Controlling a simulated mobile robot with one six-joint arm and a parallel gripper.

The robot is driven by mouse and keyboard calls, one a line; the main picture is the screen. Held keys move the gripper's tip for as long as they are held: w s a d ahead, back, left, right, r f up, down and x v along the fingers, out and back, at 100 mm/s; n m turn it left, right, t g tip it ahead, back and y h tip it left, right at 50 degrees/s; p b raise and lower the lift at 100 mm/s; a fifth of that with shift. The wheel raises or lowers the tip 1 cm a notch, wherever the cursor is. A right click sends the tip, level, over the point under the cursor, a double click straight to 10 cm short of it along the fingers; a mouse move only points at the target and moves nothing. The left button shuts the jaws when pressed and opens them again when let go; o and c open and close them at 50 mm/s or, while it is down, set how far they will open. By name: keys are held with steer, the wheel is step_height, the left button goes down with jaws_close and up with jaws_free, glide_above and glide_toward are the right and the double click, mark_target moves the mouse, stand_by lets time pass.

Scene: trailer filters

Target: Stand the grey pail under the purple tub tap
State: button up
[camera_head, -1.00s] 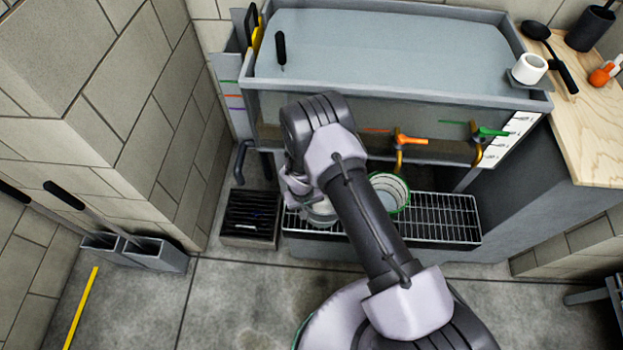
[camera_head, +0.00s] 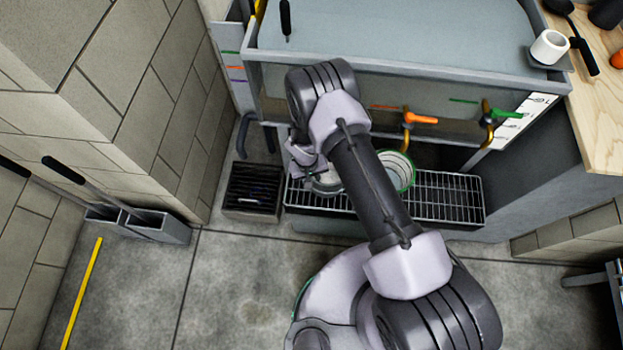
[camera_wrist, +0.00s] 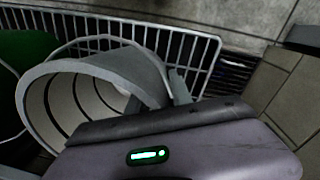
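The grey pail (camera_head: 326,183) is at the left end of the wire grate under the tub, partly hidden by my arm. In the wrist view the pail (camera_wrist: 40,110) shows its grey rim and pale, dark-banded inside. My gripper (camera_wrist: 155,98) is at the pail's wall, one finger inside the rim and one outside, and looks shut on it. Whether the base rests on the grate is hidden. The tub (camera_head: 400,75) has an orange tap (camera_head: 420,119) and a green tap (camera_head: 505,114) showing. The purple tap is not visible; my arm covers part of the tub's front.
A green-rimmed pail (camera_head: 402,168) stands on the grate (camera_head: 450,200) just right of my arm. A dark slotted box (camera_head: 253,190) is left of the grate. A block wall (camera_head: 150,100) closes off the left. The grate's right half is clear.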

step_height(320, 180, up, 12)
steer(key=a+p, duration=0.1)
steer(key=p, duration=0.4)
steer(key=shift+s+r, duration=0.15)
steer(key=shift+r, duration=0.05)
